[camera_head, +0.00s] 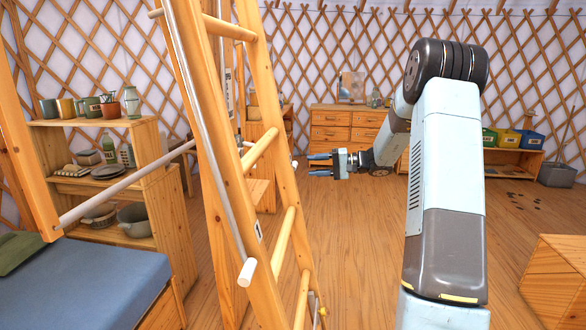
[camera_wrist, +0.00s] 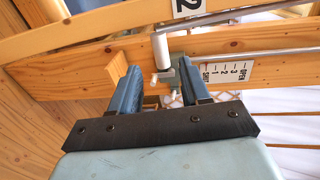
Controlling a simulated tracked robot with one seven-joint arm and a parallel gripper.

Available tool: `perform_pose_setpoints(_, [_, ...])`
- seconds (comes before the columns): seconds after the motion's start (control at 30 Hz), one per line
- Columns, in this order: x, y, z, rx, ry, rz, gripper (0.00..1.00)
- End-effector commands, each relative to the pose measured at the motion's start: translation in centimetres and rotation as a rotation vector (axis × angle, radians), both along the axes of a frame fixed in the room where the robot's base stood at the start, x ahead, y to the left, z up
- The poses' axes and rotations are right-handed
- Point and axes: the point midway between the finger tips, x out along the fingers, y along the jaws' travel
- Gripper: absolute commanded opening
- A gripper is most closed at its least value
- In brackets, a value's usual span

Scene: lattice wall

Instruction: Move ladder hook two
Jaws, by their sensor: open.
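The wooden ladder (camera_head: 267,165) stands upright in the head view, just left of my gripper (camera_head: 310,165). In the wrist view, a plate marked 2 (camera_wrist: 188,7) is on a wooden rail. Below it a grey metal hook piece (camera_wrist: 170,75) with a pale upright pin sits against the rail, beside a scale label (camera_wrist: 226,76) reading from OPEN to SHUT. My gripper's blue fingers (camera_wrist: 152,72) are open. The hook piece appears between and beyond their tips, nearer the right finger; whether they touch is unclear. The hook itself cannot be made out in the head view.
Long pale rods (camera_head: 210,150) run along and across the ladder. A blue-topped bed (camera_head: 90,285) and a shelf with crockery (camera_head: 110,180) stand on the left. A drawer chest (camera_head: 340,125) is at the back. A wooden box (camera_head: 555,285) is front right. The middle floor is clear.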

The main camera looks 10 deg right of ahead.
Motion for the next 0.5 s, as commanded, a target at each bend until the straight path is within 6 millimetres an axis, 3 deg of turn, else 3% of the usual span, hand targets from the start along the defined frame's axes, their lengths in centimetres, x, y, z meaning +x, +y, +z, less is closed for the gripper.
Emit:
perform_pose_setpoints(0.3, [2.0,5.0,-0.7,0.000,0.000,0.002,0.46])
perform_pose_setpoints(0.5, [2.8,6.8,-0.9,0.000,0.000,0.002,0.46])
